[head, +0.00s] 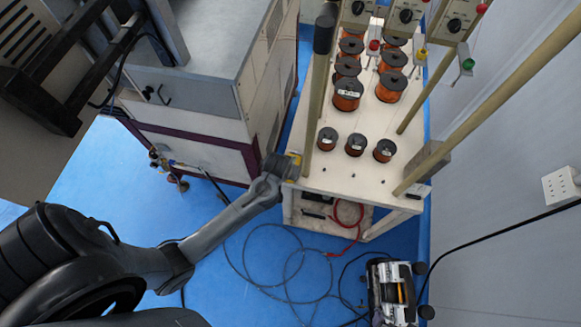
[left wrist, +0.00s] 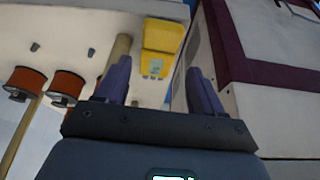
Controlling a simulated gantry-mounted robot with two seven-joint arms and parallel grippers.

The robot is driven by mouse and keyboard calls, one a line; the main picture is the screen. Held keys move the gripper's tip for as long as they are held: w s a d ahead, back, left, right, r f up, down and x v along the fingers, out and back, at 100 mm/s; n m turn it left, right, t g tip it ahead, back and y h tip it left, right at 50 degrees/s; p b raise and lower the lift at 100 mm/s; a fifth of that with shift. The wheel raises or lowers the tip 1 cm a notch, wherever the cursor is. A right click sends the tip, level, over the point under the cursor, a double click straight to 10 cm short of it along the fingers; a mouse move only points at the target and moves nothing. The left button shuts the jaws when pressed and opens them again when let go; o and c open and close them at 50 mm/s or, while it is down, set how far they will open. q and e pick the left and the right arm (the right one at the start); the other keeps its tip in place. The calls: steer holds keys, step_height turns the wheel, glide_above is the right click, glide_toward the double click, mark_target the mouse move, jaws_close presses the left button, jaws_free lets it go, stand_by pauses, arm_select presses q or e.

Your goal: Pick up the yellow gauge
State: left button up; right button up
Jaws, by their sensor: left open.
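The yellow gauge (left wrist: 160,45) lies on the pale bench top close to its edge, with a small grey display on its lower part, in the left wrist view. In the head view only a small yellow patch of the gauge (head: 294,156) shows; my left gripper hides the rest. My left gripper (head: 287,165) is at the near left corner of the bench. In the left wrist view its two fingers (left wrist: 158,72) are spread apart and empty, with the gauge ahead, in line with the gap between them. My right gripper is not in view.
Several copper wire spools (head: 347,93) stand on the bench (head: 335,180), with a post beside the gauge. A grey cabinet (head: 195,100) stands left of the bench. Loose cables (head: 270,285) and a black and silver device (head: 393,292) lie on the blue floor.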

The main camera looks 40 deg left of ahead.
arm_select(q)
steer(key=shift+b+x, duration=0.5)
steer(key=shift+x, duration=3.3)
steer(key=shift+c, duration=0.3)
steer(key=c, duration=0.8)
steer(key=shift+r, duration=0.1)
